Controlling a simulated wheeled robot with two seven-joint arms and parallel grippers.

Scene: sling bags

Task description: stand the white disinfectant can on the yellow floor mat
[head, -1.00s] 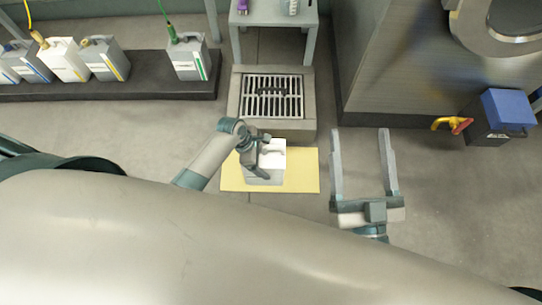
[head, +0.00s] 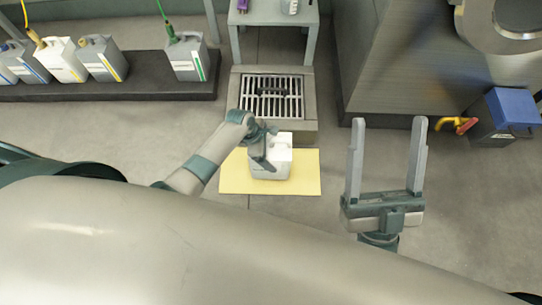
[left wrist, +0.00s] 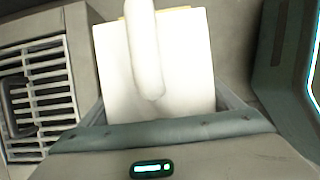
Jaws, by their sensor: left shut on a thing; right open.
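The white can (head: 272,169) is a boxy jug with a handle, over the yellow floor mat (head: 306,176) in the head view. My left gripper (head: 265,149) is shut on it from above, and the can looks about upright. I cannot tell whether its base touches the mat. In the left wrist view the can (left wrist: 180,65) and its handle fill the space between the fingers of my left gripper (left wrist: 165,100), hiding most of the mat. My right gripper (head: 389,122) is open and empty, to the right of the mat.
A floor drain grate (head: 272,97) in a raised frame lies just behind the mat. A small grey table (head: 272,19) stands beyond it. Several canisters stand on a dark platform (head: 120,90) at the left. A blue-lidded box (head: 500,118) and large metal equipment are at the right.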

